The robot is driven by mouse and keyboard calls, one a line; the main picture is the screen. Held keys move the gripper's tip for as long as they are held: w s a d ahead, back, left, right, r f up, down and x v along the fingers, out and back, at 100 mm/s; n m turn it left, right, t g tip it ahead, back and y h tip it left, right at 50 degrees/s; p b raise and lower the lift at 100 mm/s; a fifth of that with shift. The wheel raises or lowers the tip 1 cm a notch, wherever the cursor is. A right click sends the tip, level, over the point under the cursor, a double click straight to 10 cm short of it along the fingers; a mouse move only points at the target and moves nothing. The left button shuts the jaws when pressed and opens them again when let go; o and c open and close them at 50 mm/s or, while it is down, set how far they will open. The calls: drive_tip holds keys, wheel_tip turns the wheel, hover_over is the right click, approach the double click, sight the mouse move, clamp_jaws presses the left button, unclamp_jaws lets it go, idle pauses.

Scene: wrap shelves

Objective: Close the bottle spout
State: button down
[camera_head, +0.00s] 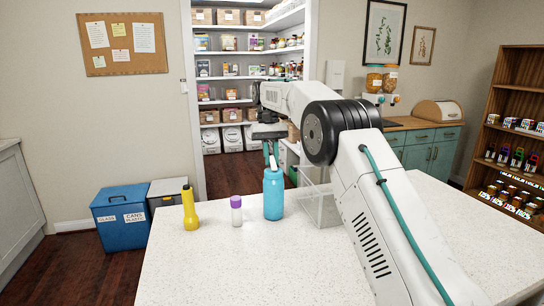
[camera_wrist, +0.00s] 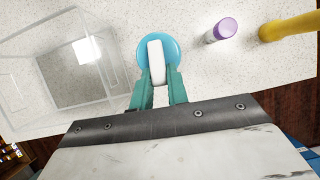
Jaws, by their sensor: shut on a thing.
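A blue bottle (camera_head: 273,195) stands upright on the pale speckled counter. In the wrist view its round blue top (camera_wrist: 144,42) shows from above, with a white spout (camera_wrist: 156,56) across it. My gripper (camera_head: 270,156) is directly above the bottle, pointing down. In the wrist view the green fingers of my gripper (camera_wrist: 158,84) are on either side of the white spout and shut on it. The fingers hide part of the spout, so its exact angle is hard to tell.
A small white bottle with a purple cap (camera_head: 236,209) and a yellow flashlight (camera_head: 190,208) stand left of the blue bottle. A clear open bin (camera_head: 322,208) stands close on its right. The counter's front (camera_head: 225,270) is clear.

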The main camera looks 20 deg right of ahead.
drive_tip(key=c, duration=1.4)
unclamp_jaws()
drive_tip(key=shift+o, duration=0.2)
